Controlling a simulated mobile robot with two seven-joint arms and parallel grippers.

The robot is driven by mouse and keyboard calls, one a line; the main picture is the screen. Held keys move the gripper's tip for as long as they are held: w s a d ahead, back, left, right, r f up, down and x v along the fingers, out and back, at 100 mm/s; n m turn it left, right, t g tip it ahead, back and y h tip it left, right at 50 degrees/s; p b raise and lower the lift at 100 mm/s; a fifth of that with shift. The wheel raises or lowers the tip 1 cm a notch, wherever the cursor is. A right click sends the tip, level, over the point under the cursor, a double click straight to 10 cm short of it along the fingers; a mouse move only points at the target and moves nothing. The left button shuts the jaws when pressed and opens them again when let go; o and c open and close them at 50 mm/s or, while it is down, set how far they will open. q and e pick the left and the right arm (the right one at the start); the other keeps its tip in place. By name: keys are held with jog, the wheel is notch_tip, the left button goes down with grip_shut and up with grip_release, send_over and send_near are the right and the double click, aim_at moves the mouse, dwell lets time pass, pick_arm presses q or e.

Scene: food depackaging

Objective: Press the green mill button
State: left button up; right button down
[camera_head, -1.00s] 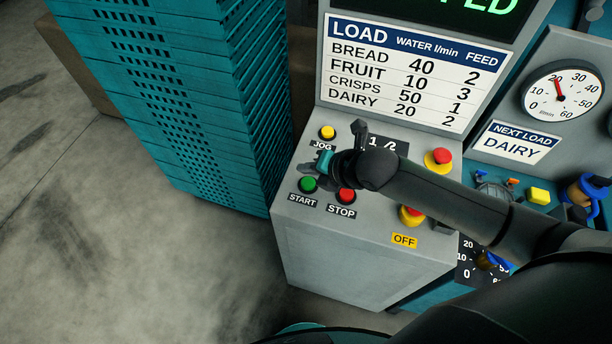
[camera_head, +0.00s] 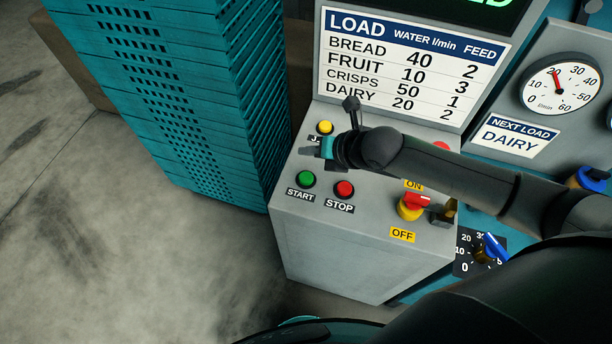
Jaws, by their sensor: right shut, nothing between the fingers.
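The green button (camera_head: 306,179) sits on the sloped top of the grey control box (camera_head: 345,255), above the label START. My right gripper (camera_head: 309,151) is shut and empty. Its fingertips point left and show just above the green button in the picture, between it and the yellow button (camera_head: 325,127). The fingertips look apart from the green button, but their height over the panel is hard to judge. The gripper partly covers the JOG label. My left gripper does not show.
The red STOP button (camera_head: 344,189) is close to the right of the green one. A red and yellow ON/OFF switch (camera_head: 411,207) and a black lever (camera_head: 351,104) stand out from the panel. Stacked teal crates (camera_head: 165,110) rise at left. Concrete floor (camera_head: 130,260) is clear.

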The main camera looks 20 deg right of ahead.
jog(key=b, duration=0.6)
send_over(309, 180)
notch_tip(309, 180, down, 7)
jog(key=shift+r, duration=0.15)
jog(key=shift+f+b, duration=0.55)
jog(key=shift+f, duration=0.15)
dwell(1.0)
jog(key=shift+f, duration=0.4)
jog(key=shift+f+b, duration=0.5)
jog(key=shift+f, duration=0.05)
dwell(0.8)
jog(key=shift+r+p, duration=0.95)
jog(key=shift+p, duration=0.05)
